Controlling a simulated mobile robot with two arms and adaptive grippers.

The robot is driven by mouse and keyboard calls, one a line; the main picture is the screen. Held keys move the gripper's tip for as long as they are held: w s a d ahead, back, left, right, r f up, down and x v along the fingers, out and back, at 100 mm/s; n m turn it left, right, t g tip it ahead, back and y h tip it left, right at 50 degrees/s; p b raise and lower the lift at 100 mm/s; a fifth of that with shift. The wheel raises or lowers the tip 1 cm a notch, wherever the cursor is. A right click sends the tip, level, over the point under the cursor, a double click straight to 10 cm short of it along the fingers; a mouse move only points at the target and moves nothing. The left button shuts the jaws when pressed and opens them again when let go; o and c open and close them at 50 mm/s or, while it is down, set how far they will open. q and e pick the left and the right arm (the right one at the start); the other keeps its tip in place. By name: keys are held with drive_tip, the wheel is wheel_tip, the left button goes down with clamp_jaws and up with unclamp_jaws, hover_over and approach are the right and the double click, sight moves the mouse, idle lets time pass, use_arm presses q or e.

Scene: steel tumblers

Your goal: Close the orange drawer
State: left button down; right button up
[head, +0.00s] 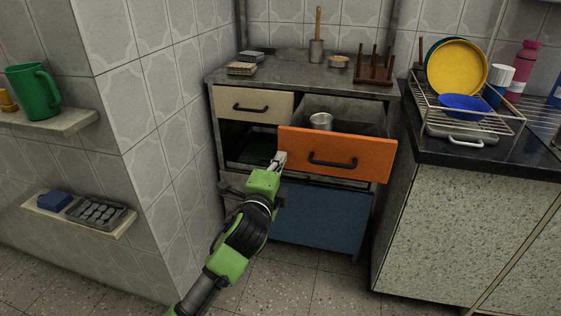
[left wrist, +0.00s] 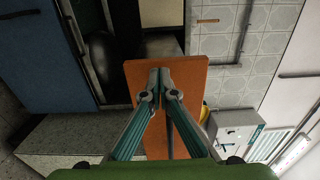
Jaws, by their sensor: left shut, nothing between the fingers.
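The orange drawer (head: 345,155) is pulled out of the right side of the cabinet in the head view, with a dark bar handle (head: 332,160) on its front. A steel tumbler (head: 321,121) stands inside it. My left gripper (head: 280,157) is shut and empty at the left end of the drawer front. In the left wrist view the shut fingertips (left wrist: 160,72) overlap the orange front (left wrist: 188,75); I cannot tell whether they touch it. My right gripper is in neither view.
A cream drawer (head: 253,104) sits to the left, above a dark open compartment. A blue panel (head: 318,215) is below. A counter with a wire dish rack (head: 470,122) stands close on the right, and a tiled wall is on the left. The floor in front is clear.

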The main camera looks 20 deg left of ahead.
use_arm(q)
drive_tip(key=shift+w, duration=0.45)
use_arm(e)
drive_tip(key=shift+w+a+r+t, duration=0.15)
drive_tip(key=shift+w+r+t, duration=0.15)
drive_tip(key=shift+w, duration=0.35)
